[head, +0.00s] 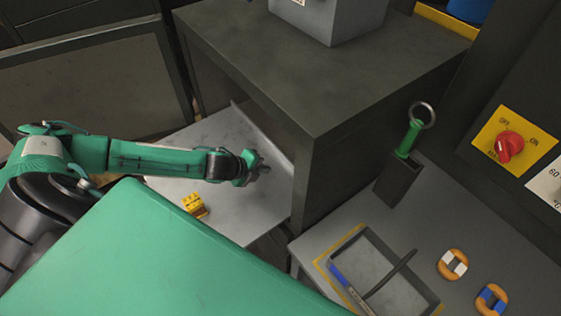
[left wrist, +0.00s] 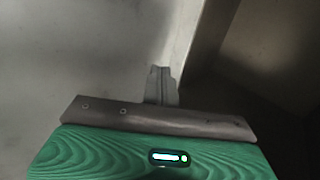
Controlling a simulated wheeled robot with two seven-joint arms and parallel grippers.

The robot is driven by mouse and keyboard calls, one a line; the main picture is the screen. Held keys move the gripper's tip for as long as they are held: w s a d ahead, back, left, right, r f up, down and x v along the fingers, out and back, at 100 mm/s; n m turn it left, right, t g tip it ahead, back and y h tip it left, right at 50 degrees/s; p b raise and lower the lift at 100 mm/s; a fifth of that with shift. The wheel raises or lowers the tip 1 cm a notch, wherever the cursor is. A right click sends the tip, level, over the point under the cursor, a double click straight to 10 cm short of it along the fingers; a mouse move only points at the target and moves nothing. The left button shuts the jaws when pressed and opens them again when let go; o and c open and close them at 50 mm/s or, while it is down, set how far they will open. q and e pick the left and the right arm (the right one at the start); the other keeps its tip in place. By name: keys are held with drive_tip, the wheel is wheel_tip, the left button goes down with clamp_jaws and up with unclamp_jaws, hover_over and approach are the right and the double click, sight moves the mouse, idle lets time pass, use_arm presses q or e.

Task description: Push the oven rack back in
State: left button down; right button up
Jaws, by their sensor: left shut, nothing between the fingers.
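A pale grey flat plate, which looks like the oven rack (head: 222,136), extends out of the open side of a dark grey cabinet-like oven (head: 322,72). A thin raised lip runs along the plate near the opening. My left gripper (head: 262,168) is over the plate, close to the oven's near wall, shut and empty. Whether it touches the plate or the lip I cannot tell. In the left wrist view the shut fingers (left wrist: 162,84) point at a pale upright edge, with a pale surface to the left and dark space to the right. My right gripper is not in view.
A small yellow object (head: 194,205) lies on the plate. A grey box (head: 328,22) stands on the oven. On the right, a bench holds a shallow tray (head: 322,262), a green-handled tool (head: 404,150) and two ring-shaped parts (head: 452,264). A red switch (head: 508,146) is on the wall.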

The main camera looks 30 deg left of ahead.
sight(288, 165)
use_arm(q)
drive_tip(key=p+x, duration=0.1)
drive_tip(key=x, duration=0.3)
drive_tip(key=shift+d, duration=0.1)
drive_tip(key=shift+w+d+r+p, duration=0.1)
drive_tip(key=shift+w+d+p, duration=0.1)
drive_tip(key=shift+w+p, duration=0.3)
drive_tip(key=shift+w+d+r+p, duration=0.1)
drive_tip(key=shift+w+d+p, duration=0.1)
drive_tip(key=shift+w, duration=0.45)
drive_tip(key=shift+w+d+f, duration=0.15)
drive_tip(key=shift+w+d, duration=0.1)
drive_tip(key=shift+w, duration=0.4)
drive_tip(key=shift+d, duration=0.15)
